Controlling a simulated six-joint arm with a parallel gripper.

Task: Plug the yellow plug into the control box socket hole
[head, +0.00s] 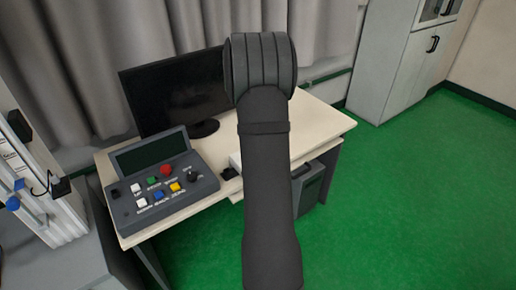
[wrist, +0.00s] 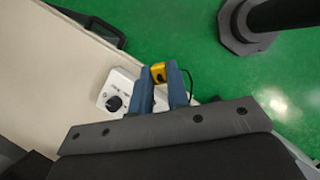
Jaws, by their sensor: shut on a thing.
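My gripper (wrist: 165,68) is shut on the yellow plug (wrist: 158,73) in the wrist view. The plug sits between the tips of the two blue fingers, and a thin dark cord runs from near it along the right finger. A white box (wrist: 128,81) with a round black feature, a knob or a socket, is left of the fingers, partly hidden by them. I cannot tell the socket hole for certain. In the head view my arm hides the gripper and plug, and only a sliver of the white box (head: 235,160) shows.
The pale desk (head: 318,120) holds a black monitor (head: 175,95) and a grey console (head: 162,208) with coloured buttons. A dark computer case (head: 312,187) is below the desk. Grey cabinets (head: 398,65) stand at the back right. Green floor (head: 420,190) is open at right.

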